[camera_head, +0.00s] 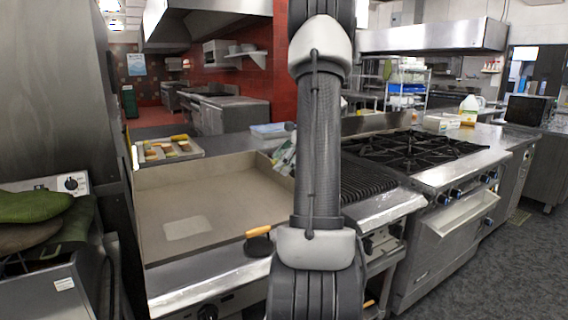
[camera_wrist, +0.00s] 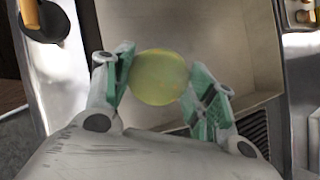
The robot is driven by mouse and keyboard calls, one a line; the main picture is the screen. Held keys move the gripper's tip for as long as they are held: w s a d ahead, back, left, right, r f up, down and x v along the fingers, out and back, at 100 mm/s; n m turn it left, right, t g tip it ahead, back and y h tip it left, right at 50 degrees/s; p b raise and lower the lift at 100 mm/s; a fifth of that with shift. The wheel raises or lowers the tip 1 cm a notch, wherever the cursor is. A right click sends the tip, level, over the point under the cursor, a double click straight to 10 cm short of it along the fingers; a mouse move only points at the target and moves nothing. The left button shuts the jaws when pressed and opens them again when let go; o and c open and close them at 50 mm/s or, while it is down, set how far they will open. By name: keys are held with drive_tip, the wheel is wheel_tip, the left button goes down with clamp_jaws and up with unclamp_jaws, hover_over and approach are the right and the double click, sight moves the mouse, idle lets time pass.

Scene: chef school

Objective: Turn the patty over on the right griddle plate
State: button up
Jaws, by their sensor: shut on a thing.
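In the wrist view my gripper (camera_wrist: 158,75) has its green fingers on either side of a round, smooth yellow-green thing (camera_wrist: 158,78) and is shut on it. I cannot tell whether this is the patty. The flat griddle plate (camera_head: 220,190) is in the head view left of my arm, and its bare beige surface (camera_wrist: 225,35) lies beyond the fingers in the wrist view. In the head view a green and white part shows at the griddle's right side, beside my arm, perhaps my gripper. No patty is clearly visible on the plate.
A dark utensil with a wooden handle (camera_head: 258,232) lies at the griddle's front edge. A ribbed grill (camera_head: 368,182) and a black burner range (camera_head: 415,150) stand to the right. A tray of food (camera_head: 168,150) is behind the griddle. The plate's left part is clear.

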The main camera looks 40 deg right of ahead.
drive_tip(key=m+t, duration=0.2)
drive_tip(key=shift+d+f+m+t, duration=0.2)
drive_tip(key=shift+d+m+t, duration=0.05)
drive_tip(key=shift+m+t, duration=0.05)
drive_tip(key=shift+f+m+t, duration=0.1)
drive_tip(key=shift+m+t, duration=0.4)
drive_tip(key=shift+t, duration=0.3)
drive_tip(key=m+t, duration=0.1)
drive_tip(key=t, duration=0.1)
drive_tip(key=m+t+h, duration=0.2)
drive_tip(key=t, duration=0.1)
drive_tip(key=shift+w+f+m+t, duration=0.3)
drive_tip(key=shift+w+f+m, duration=0.05)
drive_tip(key=shift+m, duration=0.05)
drive_tip(key=m+t+h, duration=0.1)
drive_tip(key=t+h, duration=0.1)
drive_tip(key=h, duration=0.1)
drive_tip(key=w+f+m+t+h, duration=0.1)
drive_tip(key=shift+a+m+t+h, duration=0.25)
drive_tip(key=shift+m+t+h, duration=0.05)
drive_tip(key=shift+t+h, duration=0.1)
drive_tip(key=t+h, duration=0.1)
drive_tip(key=m+h, duration=0.1)
drive_tip(key=h, duration=0.1)
drive_tip(key=shift+w+f+m+t, duration=0.1)
drive_tip(key=shift+w+m+t, duration=0.1)
drive_tip(key=shift+m+t, duration=0.15)
drive_tip(key=shift+f, duration=1.25)
drive_tip(key=o, duration=1.2)
